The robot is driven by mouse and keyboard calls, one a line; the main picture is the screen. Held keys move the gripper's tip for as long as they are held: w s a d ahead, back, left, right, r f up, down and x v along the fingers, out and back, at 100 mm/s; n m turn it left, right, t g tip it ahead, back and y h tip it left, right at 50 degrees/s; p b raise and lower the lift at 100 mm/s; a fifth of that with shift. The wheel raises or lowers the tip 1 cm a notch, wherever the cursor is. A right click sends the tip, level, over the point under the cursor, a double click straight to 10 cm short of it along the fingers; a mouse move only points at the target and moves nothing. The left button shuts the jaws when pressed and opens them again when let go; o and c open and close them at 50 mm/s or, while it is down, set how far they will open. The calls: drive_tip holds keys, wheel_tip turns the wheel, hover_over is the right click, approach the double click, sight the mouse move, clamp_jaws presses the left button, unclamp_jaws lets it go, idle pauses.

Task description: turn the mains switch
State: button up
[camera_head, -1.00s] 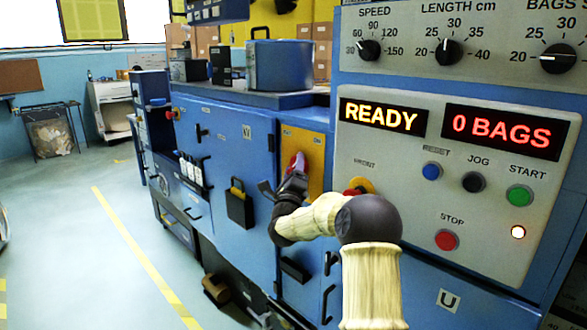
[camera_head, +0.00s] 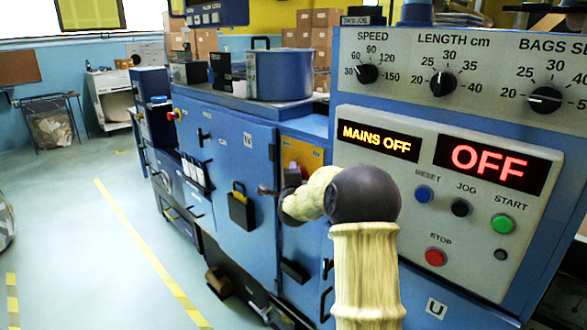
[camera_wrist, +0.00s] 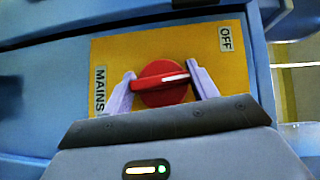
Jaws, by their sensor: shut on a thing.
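The mains switch (camera_wrist: 160,82) is a red round knob with a raised bar and a white mark, on a yellow plate (camera_wrist: 195,45) labelled MAINS and OFF. In the wrist view my gripper (camera_wrist: 163,86) has its two pale fingers on either end of the red bar, shut on it. In the head view my gripper (camera_head: 291,178) is at the yellow plate on the blue machine front, and it hides most of the switch. The upper display (camera_head: 377,141) reads MAINS OFF and the one beside it (camera_head: 490,163) reads OFF.
The control panel (camera_head: 465,200) with blue, black, green and red buttons stands right of my arm. A padlock-like black box (camera_head: 241,210) hangs on the blue door left of my gripper.

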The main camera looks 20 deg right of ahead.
drive_tip(key=n+g+p, duration=0.1)
drive_tip(key=p, duration=0.1)
drive_tip(key=g+p, duration=0.1)
drive_tip(key=p, duration=0.2)
drive_tip(key=shift+r+n+p, duration=0.3)
drive_tip(key=shift+n+p, duration=0.05)
drive_tip(key=shift+n, duration=0.05)
drive_tip(key=n+g+p, duration=0.1)
drive_tip(key=g+p, duration=0.1)
drive_tip(key=p, duration=0.7)
drive_tip(key=shift+a+n+g, duration=0.1)
drive_tip(key=shift+n+g, duration=0.2)
drive_tip(key=p, duration=0.3)
drive_tip(key=shift+f+n+g, duration=0.1)
drive_tip(key=shift+n+g, duration=0.2)
drive_tip(key=shift+f+g+p, duration=0.2)
drive_tip(key=shift+g+p, duration=0.1)
drive_tip(key=shift+p, duration=0.45)
drive_tip(key=o, duration=1)
